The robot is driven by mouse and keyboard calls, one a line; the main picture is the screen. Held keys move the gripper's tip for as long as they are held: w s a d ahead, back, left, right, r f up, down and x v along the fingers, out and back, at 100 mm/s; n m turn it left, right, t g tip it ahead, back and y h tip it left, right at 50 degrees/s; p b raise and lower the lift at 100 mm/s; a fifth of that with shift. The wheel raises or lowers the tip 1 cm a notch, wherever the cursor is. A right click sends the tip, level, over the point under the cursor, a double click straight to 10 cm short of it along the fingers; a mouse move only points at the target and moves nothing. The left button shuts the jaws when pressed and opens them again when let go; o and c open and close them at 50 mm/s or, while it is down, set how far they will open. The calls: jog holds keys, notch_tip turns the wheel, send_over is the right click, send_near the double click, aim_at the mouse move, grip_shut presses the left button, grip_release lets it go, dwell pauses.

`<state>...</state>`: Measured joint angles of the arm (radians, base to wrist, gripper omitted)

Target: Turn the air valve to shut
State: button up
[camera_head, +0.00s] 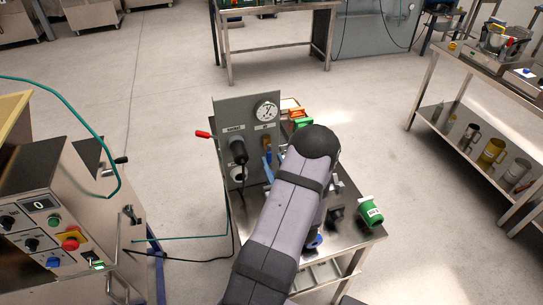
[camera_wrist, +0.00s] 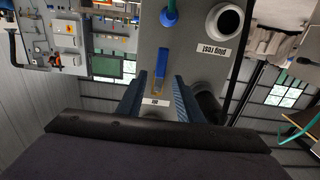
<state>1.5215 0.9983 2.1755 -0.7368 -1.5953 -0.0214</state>
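The air valve has a blue lever (camera_wrist: 161,62) on a brass stem (camera_wrist: 157,86), on a grey panel beside a small label. In the wrist view the lever points up, in line with the stem. In the head view the lever (camera_head: 268,156) hangs down below the brass part. My gripper (camera_wrist: 158,82) is open, with one finger on each side of the valve and a visible gap to both. I cannot tell how deep the fingertips reach. In the head view my arm hides most of the gripper.
The grey panel (camera_head: 226,112) carries a gauge (camera_head: 266,111), a black plug (camera_head: 238,151) and a red-tipped lever (camera_head: 203,134). A white "plug rest" ring (camera_wrist: 213,20) and a blue hose fitting (camera_wrist: 169,15) are near the valve.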

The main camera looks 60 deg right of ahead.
jog(key=shift+p+x, duration=0.3)
jog(key=shift+x, duration=0.85)
jog(key=shift+c, duration=0.4)
grip_shut()
jog(key=shift+d+f+n+b, duration=0.1)
jog(key=shift+n+b, duration=0.2)
jog(key=shift+b, duration=0.1)
jog(key=r+n+b, duration=0.1)
jog(key=n+b, duration=0.4)
jog(key=b, duration=0.2)
jog(key=s+d+r+n+b, duration=0.1)
jog(key=n+b, duration=0.5)
jog(key=b, duration=0.2)
jog(key=s+r+n+b, duration=0.1)
jog(key=n+b, duration=0.5)
jog(key=b, duration=0.2)
jog(key=shift+d, duration=0.4)
jog(key=shift+n, duration=0.3)
